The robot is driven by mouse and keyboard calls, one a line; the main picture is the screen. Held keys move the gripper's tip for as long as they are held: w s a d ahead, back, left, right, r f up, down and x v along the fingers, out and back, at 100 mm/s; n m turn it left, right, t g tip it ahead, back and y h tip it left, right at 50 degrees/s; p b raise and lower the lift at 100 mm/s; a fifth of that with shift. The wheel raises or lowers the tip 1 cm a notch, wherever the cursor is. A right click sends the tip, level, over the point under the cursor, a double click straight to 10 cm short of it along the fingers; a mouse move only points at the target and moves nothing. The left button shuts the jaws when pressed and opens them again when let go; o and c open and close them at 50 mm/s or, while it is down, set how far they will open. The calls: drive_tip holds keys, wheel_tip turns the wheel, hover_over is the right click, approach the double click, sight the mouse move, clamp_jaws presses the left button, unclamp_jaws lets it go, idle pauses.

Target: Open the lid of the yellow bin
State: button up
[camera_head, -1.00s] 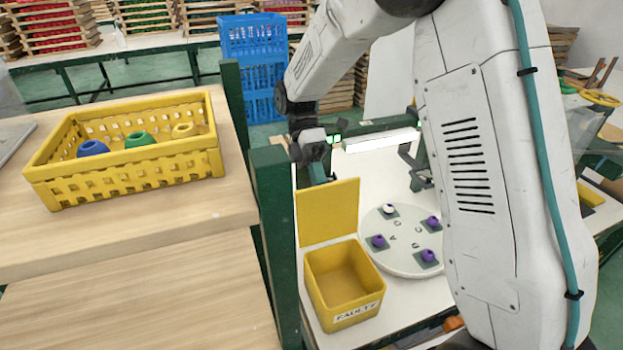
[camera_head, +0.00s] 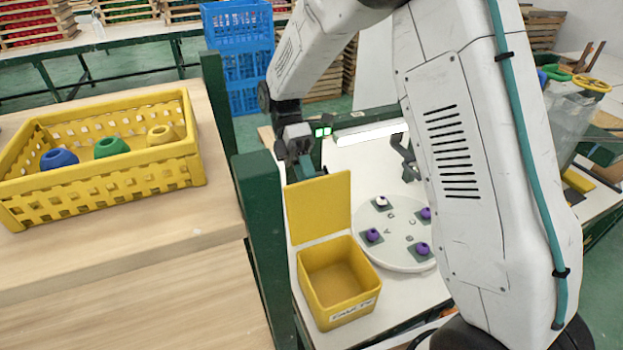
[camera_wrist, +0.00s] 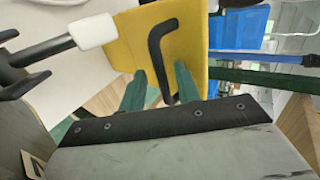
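The yellow bin (camera_head: 340,312) stands on the white table with its lid (camera_head: 318,208) swung up and standing open at the back. The inside looks empty, and a label is on its front. My gripper (camera_head: 306,166) is behind the top edge of the lid, partly hidden by it. In the wrist view, the yellow lid (camera_wrist: 195,40) carries a bent black handle (camera_wrist: 157,45). The two green fingers of my gripper (camera_wrist: 160,70) are spread apart, with the handle's lower part between them. I see no clear contact with the handle.
A round white tray (camera_head: 408,262) with purple pieces and one white piece lies right of the bin. A green post (camera_head: 262,235) stands close to the bin's left. Blue crates (camera_head: 240,60) are behind.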

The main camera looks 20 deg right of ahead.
drive_tip(key=v, duration=0.8)
drive_tip(key=shift+s, duration=0.1)
